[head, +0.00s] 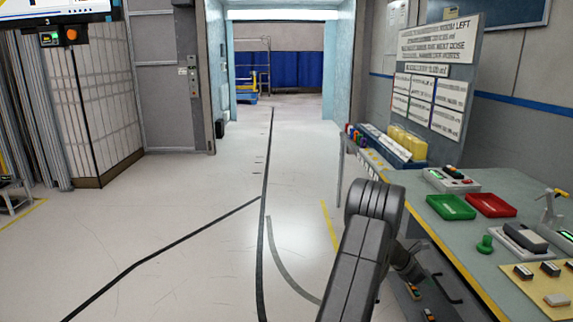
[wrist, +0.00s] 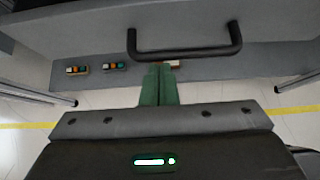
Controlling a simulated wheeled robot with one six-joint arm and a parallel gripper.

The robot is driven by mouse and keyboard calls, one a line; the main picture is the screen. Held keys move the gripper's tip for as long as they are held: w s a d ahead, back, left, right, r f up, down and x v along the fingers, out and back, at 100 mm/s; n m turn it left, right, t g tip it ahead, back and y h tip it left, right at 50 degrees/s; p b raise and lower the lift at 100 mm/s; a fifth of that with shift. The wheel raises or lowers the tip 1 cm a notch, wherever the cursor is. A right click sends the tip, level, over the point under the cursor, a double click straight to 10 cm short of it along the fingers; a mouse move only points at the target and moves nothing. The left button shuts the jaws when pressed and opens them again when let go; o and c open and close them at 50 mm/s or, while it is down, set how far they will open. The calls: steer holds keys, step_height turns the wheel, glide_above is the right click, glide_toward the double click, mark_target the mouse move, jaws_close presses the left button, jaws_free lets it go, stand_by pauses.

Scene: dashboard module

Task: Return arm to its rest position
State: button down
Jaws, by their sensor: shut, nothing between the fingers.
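My arm (head: 362,245) rises from the bottom of the head view, bent at a dark grey joint, in front of the workbench's left edge. Its far end points down and right beside the bench, and the fingers cannot be made out there. In the wrist view my gripper (wrist: 158,78) has its two green fingers together with nothing between them. The fingertips appear just below a dark bar handle (wrist: 185,54) on a grey panel (wrist: 220,72) in the picture. I cannot tell whether they touch it.
The workbench (head: 450,230) on the right carries a green tray (head: 451,207), a red tray (head: 491,204), a green knob (head: 485,244) and yellow containers (head: 406,143). Small button boxes (wrist: 76,69) sit on the panel. Open floor (head: 180,215) lies left of the arm.

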steer(key=shift+r, duration=0.1)
steer(key=a+f+b+v, duration=0.1)
steer(key=a+f+v, duration=0.1)
steer(key=v, duration=1.1)
steer(key=d+r+p+x, duration=0.1)
steer(key=d+r+x, duration=0.1)
steer(key=x, duration=1.1)
steer(key=a+r+p, duration=0.1)
steer(key=a+p, duration=0.2)
steer(key=a, duration=1.5)
steer(key=s+a+r+p, duration=0.1)
steer(key=a+p, duration=0.1)
steer(key=a, duration=1.6)
steer(key=shift+a+r+p, duration=0.25)
steer(key=shift+r+p, duration=0.05)
steer(key=shift+p, duration=0.1)
